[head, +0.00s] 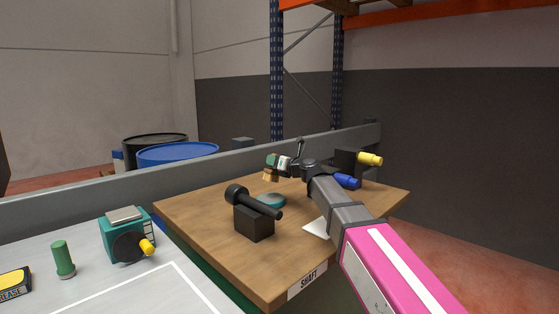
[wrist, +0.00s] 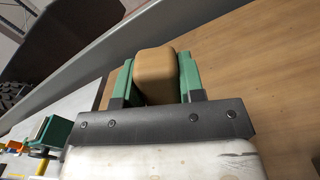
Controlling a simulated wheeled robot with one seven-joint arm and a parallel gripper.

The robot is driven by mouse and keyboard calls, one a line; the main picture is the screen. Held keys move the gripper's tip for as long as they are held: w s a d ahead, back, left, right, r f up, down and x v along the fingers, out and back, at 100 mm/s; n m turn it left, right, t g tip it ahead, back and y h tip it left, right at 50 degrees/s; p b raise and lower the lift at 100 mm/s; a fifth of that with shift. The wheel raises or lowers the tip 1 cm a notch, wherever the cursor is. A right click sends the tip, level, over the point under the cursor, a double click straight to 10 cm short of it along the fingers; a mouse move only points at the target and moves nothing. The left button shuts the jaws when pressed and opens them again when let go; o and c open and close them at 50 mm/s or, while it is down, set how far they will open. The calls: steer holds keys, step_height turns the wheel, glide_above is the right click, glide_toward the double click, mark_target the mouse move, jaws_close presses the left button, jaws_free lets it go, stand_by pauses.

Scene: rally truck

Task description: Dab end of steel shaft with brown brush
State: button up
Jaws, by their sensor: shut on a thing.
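My gripper (head: 271,170) is above the far part of the wooden table, with green fingers. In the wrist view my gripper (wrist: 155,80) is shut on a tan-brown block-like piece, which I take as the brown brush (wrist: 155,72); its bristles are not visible. The brush (head: 269,176) shows small below the fingers in the head view. The dark steel shaft (head: 262,206) rests on a black block (head: 254,223) on the wooden table, with a thick round end at left and a thinner end at right. My gripper is beyond and above the shaft, apart from it.
A flat teal round item (head: 271,200) lies behind the shaft. A white sheet (head: 316,228) lies right of it. Blue (head: 347,181) and yellow (head: 370,158) cylinders are by a dark block (head: 347,161). A grey-white surface at left holds a teal box (head: 117,224) and green cylinder (head: 63,262).

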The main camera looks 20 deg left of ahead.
mark_target(275, 176)
steer(key=shift+f, duration=2.5)
steer(key=shift+f, duration=0.5)
steer(key=shift+r, duration=3.5)
steer(key=shift+r, duration=0.1)
